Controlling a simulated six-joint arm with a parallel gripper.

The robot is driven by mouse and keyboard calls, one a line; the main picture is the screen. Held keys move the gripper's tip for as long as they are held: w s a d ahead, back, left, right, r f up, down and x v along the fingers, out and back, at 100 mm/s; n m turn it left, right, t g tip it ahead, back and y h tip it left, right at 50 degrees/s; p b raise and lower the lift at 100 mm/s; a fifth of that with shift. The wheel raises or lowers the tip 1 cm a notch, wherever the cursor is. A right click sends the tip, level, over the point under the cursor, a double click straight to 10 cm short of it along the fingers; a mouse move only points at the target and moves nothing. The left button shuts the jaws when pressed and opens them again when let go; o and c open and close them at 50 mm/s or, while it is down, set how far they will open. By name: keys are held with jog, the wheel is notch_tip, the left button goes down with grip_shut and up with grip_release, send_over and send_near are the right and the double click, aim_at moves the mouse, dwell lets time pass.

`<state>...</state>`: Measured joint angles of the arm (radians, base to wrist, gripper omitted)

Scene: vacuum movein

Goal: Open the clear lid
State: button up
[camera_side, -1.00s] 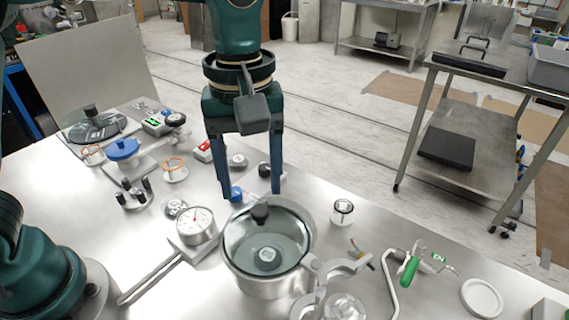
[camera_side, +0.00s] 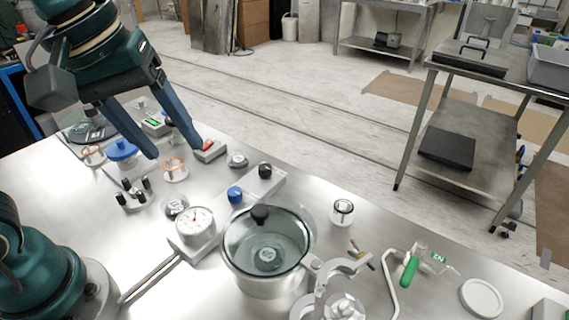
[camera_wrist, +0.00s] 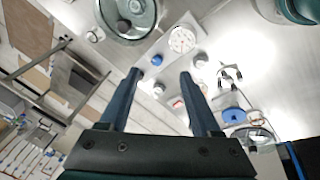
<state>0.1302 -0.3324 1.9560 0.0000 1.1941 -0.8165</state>
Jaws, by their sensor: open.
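The clear lid (camera_side: 284,236) with a dark knob (camera_side: 260,213) sits on a round metal chamber (camera_side: 268,286) on the bench. In the wrist view, the lid (camera_wrist: 143,14) is at the top edge, partly cut off, beyond my fingertips. My gripper (camera_side: 175,151) is open and empty, above the bench to the left of and behind the chamber, well apart from the lid. In the wrist view, my gripper (camera_wrist: 161,75) has its fingers spread with nothing between them.
A dial gauge (camera_side: 195,222) stands left of the chamber, with a block bearing blue and black knobs (camera_side: 250,188) behind it. A clamp arm (camera_side: 340,270) is at its right front.

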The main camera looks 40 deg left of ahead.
jog(key=s+a+f+m+t, duration=0.1)
jog(key=s+a+f+m, duration=0.1)
jog(key=s+f+m, duration=0.2)
jog(key=shift+s+a+f+m+t, duration=0.25)
jog(key=shift+s+a+m+t, duration=0.15)
jog(key=shift+m, duration=0.6)
